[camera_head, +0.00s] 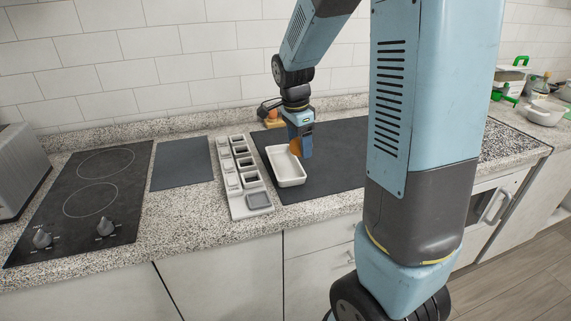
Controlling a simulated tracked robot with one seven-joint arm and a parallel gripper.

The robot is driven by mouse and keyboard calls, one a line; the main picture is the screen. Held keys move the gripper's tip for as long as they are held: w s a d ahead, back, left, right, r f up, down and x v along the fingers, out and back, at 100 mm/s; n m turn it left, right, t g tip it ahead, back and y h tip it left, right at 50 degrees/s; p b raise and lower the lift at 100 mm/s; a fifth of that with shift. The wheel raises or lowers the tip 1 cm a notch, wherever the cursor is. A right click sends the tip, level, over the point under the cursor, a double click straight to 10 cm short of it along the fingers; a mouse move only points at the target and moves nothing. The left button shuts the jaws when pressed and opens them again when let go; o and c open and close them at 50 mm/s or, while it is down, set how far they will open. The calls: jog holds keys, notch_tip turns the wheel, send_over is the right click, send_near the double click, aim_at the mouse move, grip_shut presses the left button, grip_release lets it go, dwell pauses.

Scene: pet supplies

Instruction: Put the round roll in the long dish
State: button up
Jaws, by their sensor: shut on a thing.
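My gripper (302,148) points down over the far part of a white long dish (291,179). It is shut on an orange-brown round roll (296,147). The roll shows at the left side of the fingers, and part of it is hidden by them. The roll looks to be at or just above the dish's far end; I cannot tell whether it touches the dish. The rest of the dish's inside looks empty. The dish lies on a dark mat (340,175) on the speckled counter.
A pale tray with several small compartments (233,205) stands just left of the dish. Orange-brown items (272,121) sit behind the dish near the wall. A grey mat (182,163) and a black cooktop (88,190) lie further left. The dark mat right of the dish is clear.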

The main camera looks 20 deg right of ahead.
send_over(287, 172)
notch_tip(287, 172, down, 6)
jog(key=shift+s+a+r, duration=0.1)
jog(key=shift+a+r, duration=0.05)
jog(key=shift+r, duration=0.1)
jog(key=shift+f, duration=1.55)
jog(key=o, duration=1)
jog(key=shift+r, duration=0.1)
